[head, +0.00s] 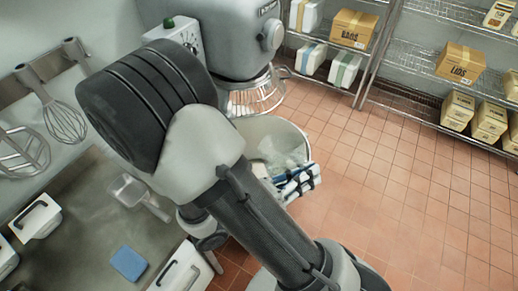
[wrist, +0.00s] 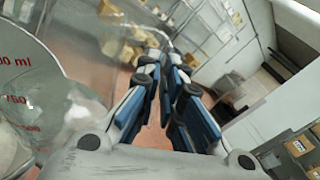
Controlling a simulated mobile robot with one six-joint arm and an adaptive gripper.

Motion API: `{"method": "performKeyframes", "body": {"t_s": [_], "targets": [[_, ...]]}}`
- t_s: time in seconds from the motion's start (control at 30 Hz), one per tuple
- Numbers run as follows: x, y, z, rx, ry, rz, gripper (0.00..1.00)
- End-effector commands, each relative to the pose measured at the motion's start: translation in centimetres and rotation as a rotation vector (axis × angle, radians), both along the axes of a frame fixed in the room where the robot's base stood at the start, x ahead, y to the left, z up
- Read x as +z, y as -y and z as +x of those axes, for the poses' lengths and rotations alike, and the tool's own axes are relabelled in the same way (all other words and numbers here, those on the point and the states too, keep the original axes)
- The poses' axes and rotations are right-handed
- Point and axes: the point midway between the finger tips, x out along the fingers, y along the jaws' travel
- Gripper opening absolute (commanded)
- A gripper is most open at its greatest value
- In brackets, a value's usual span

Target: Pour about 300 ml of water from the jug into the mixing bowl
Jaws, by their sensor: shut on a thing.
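The mixing bowl (head: 262,120) is a wide pale metal bowl under the mixer's wire guard, in the upper middle of the head view. My gripper (head: 297,182) is at the bowl's lower right rim. It is shut on the clear jug (head: 286,152), whose body shows over the bowl's opening. In the wrist view the jug (wrist: 35,100) fills the left side, with red ml marks, close beside my gripper (wrist: 168,75). My arm hides part of the bowl. I cannot tell the jug's water level, or whether water is running out.
The mixer (head: 225,35) stands behind the bowl. A steel counter (head: 75,225) at left holds a blue sponge (head: 128,262), a clear scoop (head: 130,190) and white bins. Whisks hang on the wall. Shelves with boxes (head: 461,64) stand upper right. The tiled floor at right is clear.

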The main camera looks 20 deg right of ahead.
Motion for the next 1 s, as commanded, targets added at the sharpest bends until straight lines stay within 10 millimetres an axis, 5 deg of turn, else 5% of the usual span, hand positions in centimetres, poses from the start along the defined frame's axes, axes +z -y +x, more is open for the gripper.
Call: {"method": "performKeyframes", "body": {"t_s": [0.33, 1.0], "targets": [[-0.5, 0.1, -0.6, 0.0, 0.045, 0.004, 0.0], [-3.7, 0.5, -3.6, 0.002, 0.452, 0.06, 0.0]]}}
